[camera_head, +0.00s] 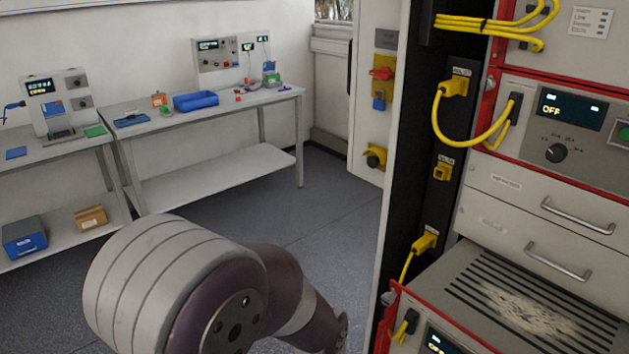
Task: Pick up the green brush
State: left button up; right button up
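I cannot make out a green brush for certain. Small green items show on the benches: a flat green piece (95,131) on the left bench, a small green item (166,111) by the blue tray, and a green item (271,78) at the right end of the back bench. They are too small to identify. One of my arms crosses the lower middle of the view, and its gripper is out of the picture. Neither gripper shows.
A tall cabinet rack (545,187) with yellow cables fills the right side. Pale dust (530,310) lies on its slotted lower shelf. The back bench (215,186) holds a blue tray (196,101). A blue box (24,238) stands under the left bench. Floor is open between.

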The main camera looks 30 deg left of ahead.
aim_at(164, 111)
jog(key=u, duration=1.85)
jog(key=i+z, duration=0.25)
jog(key=i, duration=2.85)
jog(key=i+u, duration=0.1)
jog(key=i, duration=0.45)
jog(key=i+l+u, duration=0.15)
jog(key=i, duration=0.4)
jog(key=i+l+u, duration=0.1)
jog(key=i, duration=0.45)
